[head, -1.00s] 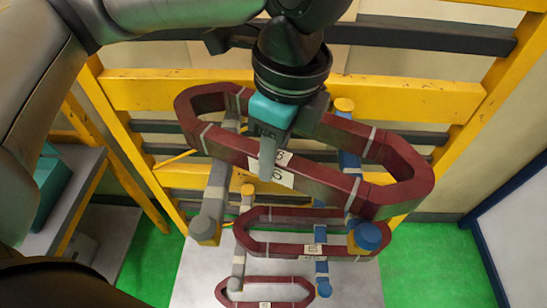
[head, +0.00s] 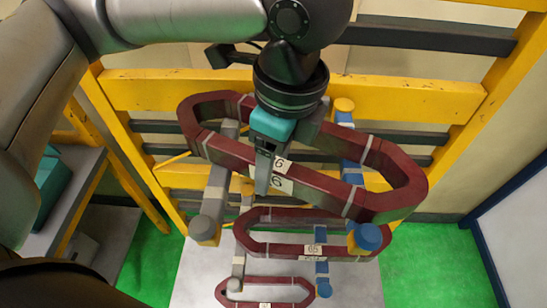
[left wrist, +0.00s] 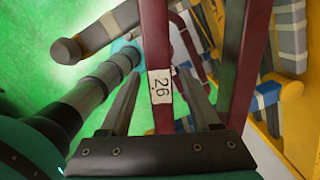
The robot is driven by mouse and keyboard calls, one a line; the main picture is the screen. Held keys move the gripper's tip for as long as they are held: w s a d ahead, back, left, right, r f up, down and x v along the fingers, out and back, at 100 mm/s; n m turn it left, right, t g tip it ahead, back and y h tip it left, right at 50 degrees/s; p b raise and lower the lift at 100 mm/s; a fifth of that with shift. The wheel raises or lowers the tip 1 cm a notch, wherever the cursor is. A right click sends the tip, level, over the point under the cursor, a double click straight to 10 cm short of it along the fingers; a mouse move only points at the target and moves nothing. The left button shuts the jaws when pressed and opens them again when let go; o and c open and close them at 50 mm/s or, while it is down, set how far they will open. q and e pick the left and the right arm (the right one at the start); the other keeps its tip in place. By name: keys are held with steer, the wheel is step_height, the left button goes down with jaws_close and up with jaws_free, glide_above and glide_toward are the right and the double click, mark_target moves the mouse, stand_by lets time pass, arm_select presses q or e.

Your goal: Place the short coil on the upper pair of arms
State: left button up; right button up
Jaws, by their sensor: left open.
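The dark red coil (head: 322,187) with pale bands and a white label is at the upper pair of arms, a grey left arm (head: 216,190) and a blue right arm (head: 352,173). It crosses above both arms, inside their raised ends; whether it touches them I cannot tell. My left gripper (head: 272,165) is open around the coil's near side. In the left wrist view the coil (left wrist: 157,45) passes between the spread fingers (left wrist: 160,105), with a gap on each side, and its label reads 26. The far finger is partly hidden in the head view. My right gripper is not in view.
A second red coil (head: 282,249) hangs on a lower pair of arms, and a third (head: 240,302) shows below it. A yellow frame (head: 410,97) with dark rails stands behind. A grey shelf (head: 68,200) is at left. Green floor (head: 425,260) is clear at right.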

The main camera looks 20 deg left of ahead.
arm_select(q)
step_height(320, 180, up, 12)
steer(key=d+p, duration=0.1)
steer(key=shift+d+r, duration=0.15)
steer(key=shift+d, duration=0.1)
steer(key=shift+s, duration=0.15)
stand_by(0.3)
